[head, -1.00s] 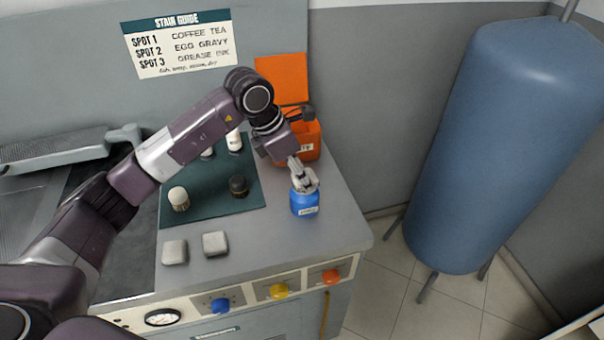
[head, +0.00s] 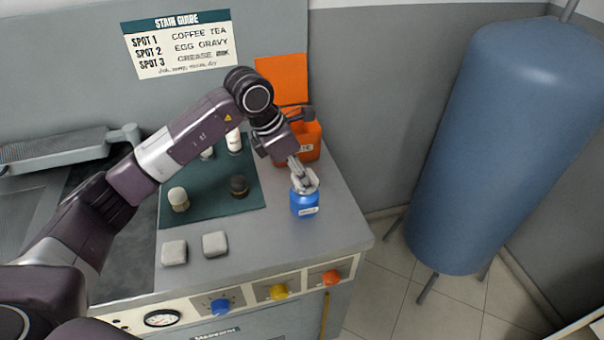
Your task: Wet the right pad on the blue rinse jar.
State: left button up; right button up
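The blue rinse jar (head: 305,203) stands upright near the right end of the counter, with a pale label on its front. My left gripper (head: 305,184) points down at the jar's top, and its fingers cover the mouth. It looks to be touching or just over the rim; I cannot tell whether the fingers are closed on anything. Two pale grey pads lie side by side near the counter's front edge: the right pad (head: 215,244) and the left pad (head: 174,252). Both are clear of the gripper. My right gripper is not in view.
A dark green mat (head: 215,205) holds a cream-topped brush (head: 179,199), a dark brush (head: 239,186) and white bottles. An orange container (head: 308,138) stands behind the jar. Knobs line the front panel. The counter between pads and jar is clear.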

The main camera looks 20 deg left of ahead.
pick_arm(q)
jog(key=shift+r+p, duration=0.4)
jog(key=shift+r, duration=0.15)
jog(key=shift+r+p, duration=1.45)
jog(key=shift+r, duration=1.5)
jog(key=shift+f, duration=0.1)
